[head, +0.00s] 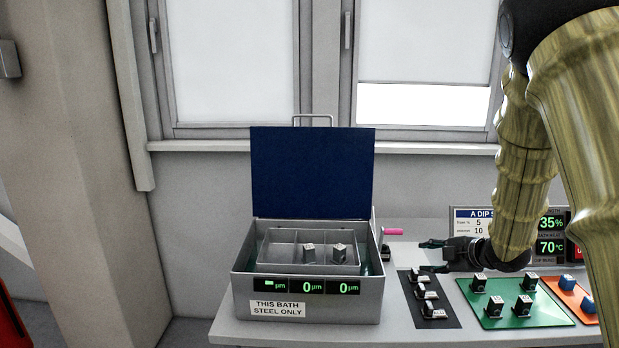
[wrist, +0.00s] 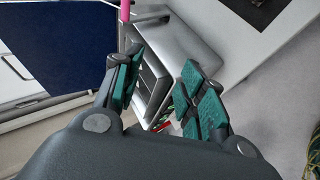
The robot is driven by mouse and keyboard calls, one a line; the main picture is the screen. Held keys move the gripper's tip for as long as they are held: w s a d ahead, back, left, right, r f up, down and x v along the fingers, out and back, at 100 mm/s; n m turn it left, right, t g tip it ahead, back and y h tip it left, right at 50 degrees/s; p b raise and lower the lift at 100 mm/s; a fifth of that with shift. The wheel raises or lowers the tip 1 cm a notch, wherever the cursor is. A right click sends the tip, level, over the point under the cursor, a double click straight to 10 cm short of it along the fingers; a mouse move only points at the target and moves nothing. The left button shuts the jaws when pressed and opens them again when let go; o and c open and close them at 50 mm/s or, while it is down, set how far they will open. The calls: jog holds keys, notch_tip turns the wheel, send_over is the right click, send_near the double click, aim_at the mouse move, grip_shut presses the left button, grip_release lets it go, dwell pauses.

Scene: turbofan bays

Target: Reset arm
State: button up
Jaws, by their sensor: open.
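My gripper (head: 430,257) reaches in from the right on my arm. It is open and empty, pointing left above the back of the black mat (head: 449,319), just right of the bath. In the wrist view the two teal-padded fingers of my gripper (wrist: 160,78) stand apart, with a grey casing (wrist: 190,48) beyond them. The grey bath (head: 300,292) has its blue lid (head: 313,172) raised. A divided tray (head: 281,254) sits in it, holding two small metal blocks (head: 309,252).
Several small blocks stand on the black mat and on the green mat (head: 505,318). An orange mat (head: 568,294) with blue-topped pieces lies at right. A pink handle (head: 392,231) and display panels (head: 551,247) stand behind. The raised lid is left of my gripper.

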jog(key=s+a+f+m+g+h+b, duration=0.1)
jog(key=s+a+f+m, duration=0.3)
jog(key=f, duration=0.6)
jog(key=s+f+m+g+h, duration=0.1)
jog(key=s+f+m, duration=0.2)
jog(key=s+f, duration=0.5)
jog(key=s+a+f+m+g+b, duration=0.1)
jog(key=s+f+m, duration=0.25)
jog(key=f, duration=0.95)
jog(key=s+a+f+m+g+h, duration=0.1)
jog(key=s+f, duration=0.4)
jog(key=s, duration=0.6)
jog(key=s+a+f+m+g+h, duration=0.1)
jog(key=s+f+m, duration=0.4)
jog(key=s, duration=0.6)
jog(key=s+a+f+m+g+b, duration=0.1)
jog(key=s+f+g, duration=0.4)
jog(key=s, duration=0.6)
jog(key=shift+a+f+m+h, duration=0.35)
jog(key=shift+a+m, duration=0.5)
jog(key=shift+m, duration=0.3)
